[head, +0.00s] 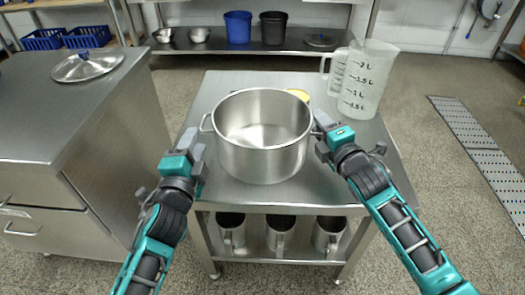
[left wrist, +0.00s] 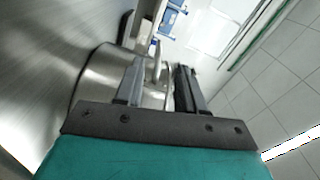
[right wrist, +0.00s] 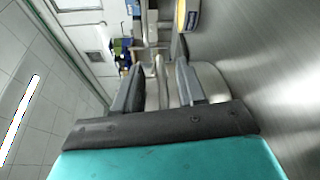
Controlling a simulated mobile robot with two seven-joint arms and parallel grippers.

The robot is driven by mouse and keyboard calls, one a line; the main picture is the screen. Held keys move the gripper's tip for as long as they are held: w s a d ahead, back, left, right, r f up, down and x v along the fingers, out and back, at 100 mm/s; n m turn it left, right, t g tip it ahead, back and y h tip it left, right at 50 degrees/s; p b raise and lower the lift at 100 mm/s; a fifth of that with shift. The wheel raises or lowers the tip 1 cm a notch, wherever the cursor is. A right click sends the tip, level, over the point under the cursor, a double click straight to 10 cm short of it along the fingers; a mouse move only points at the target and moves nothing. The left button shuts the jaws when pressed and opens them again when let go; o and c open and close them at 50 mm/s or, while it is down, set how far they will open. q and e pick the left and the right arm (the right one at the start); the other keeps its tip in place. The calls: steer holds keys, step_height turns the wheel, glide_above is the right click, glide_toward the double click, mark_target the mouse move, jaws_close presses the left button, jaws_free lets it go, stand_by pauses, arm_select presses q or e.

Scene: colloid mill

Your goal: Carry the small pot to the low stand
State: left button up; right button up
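A steel pot (head: 262,140) with two side handles stands upright and open on the steel table (head: 225,92). My left gripper (head: 192,146) is just short of the pot's left handle (head: 205,122). In the left wrist view its fingers (left wrist: 158,85) are apart, with the handle showing between and beyond them. My right gripper (head: 322,130) is at the pot's right side and covers most of that handle. In the right wrist view its fingers (right wrist: 158,88) are apart, with the handle between them. I cannot tell which surface is the low stand.
A measuring jug (head: 366,78) and a partly hidden yellow thing (head: 299,94) stand behind the pot. Several steel jugs (head: 280,234) are on the shelf below. A lid (head: 88,65) lies on the left cabinet (head: 60,105). Buckets (head: 238,27) stand on the back shelf. Floor is open at right.

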arm_select(q)
steer(key=s, duration=0.3)
steer(key=shift+s, duration=0.4)
arm_select(e)
steer(key=shift+s, duration=0.15)
steer(key=v, duration=1.1)
steer(key=shift+s+d, duration=0.25)
steer(key=shift+s, duration=0.1)
